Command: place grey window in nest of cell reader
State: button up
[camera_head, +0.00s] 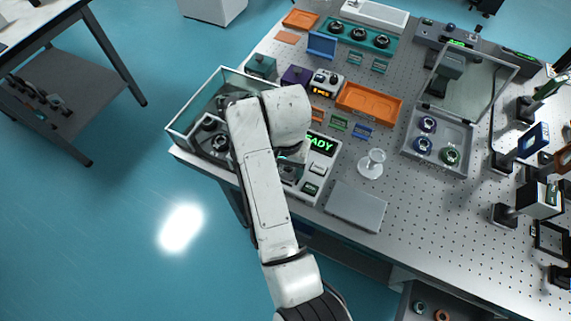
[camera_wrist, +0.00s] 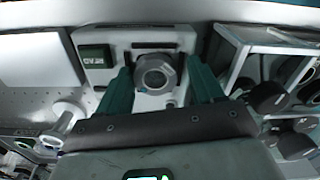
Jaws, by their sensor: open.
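The grey window (camera_wrist: 156,73), a grey ring with a faceted rim, shows between my fingers in the wrist view. It appears to sit over the nest of the cell reader; whether it is fully seated I cannot tell. The cell reader (camera_wrist: 118,42) is a pale box with a green-lit display. In the head view the reader (camera_head: 322,147) shows READY in green, and my arm covers its left part, the nest and the window. My gripper (camera_wrist: 163,84) is open, with one teal finger on each side of the window and small gaps visible.
A clear-walled bin (camera_head: 187,118) with dark round parts stands left of the reader. A lidded case (camera_head: 437,146) stands farther right.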

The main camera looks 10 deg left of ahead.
aim_at(288, 170)
jog(key=shift+s+d+f, duration=0.2)
jog(key=shift+d+f, duration=0.25)
jog(key=shift+f, duration=0.3)
notch_tip(288, 170, up, 14)
jog(key=p, duration=0.5)
jog(key=shift+w+f+p, duration=0.15)
jog(key=shift+p, duration=0.15)
jog(key=shift+a, duration=0.1)
jog(key=d+f+t+h, duration=0.1)
jog(key=d+f, duration=0.1)
jog(key=d, duration=0.7)
jog(key=d+f+h, duration=0.1)
jog(key=d+f, duration=0.2)
jog(key=d, duration=0.7)
jog(key=shift+n, duration=0.3)
jog(key=s+d+f, duration=0.1)
jog(key=s+d, duration=0.3)
jog(key=s, duration=0.1)
jog(key=s+d+f, duration=0.2)
jog(key=s+d, duration=0.3)
jog(key=s+d+f, duration=0.2)
jog(key=s+d, duration=0.2)
jog(key=s, duration=0.1)
jog(key=shift+s+d+f, duration=0.25)
jog(key=shift+d, duration=0.05)
jog(key=s+a+f+y, duration=0.1)
jog(key=s, duration=0.9)
jog(key=shift+s+a+f, duration=0.15)
jog(key=shift+s+a, duration=0.15)
jog(key=shift+s, duration=0.05)
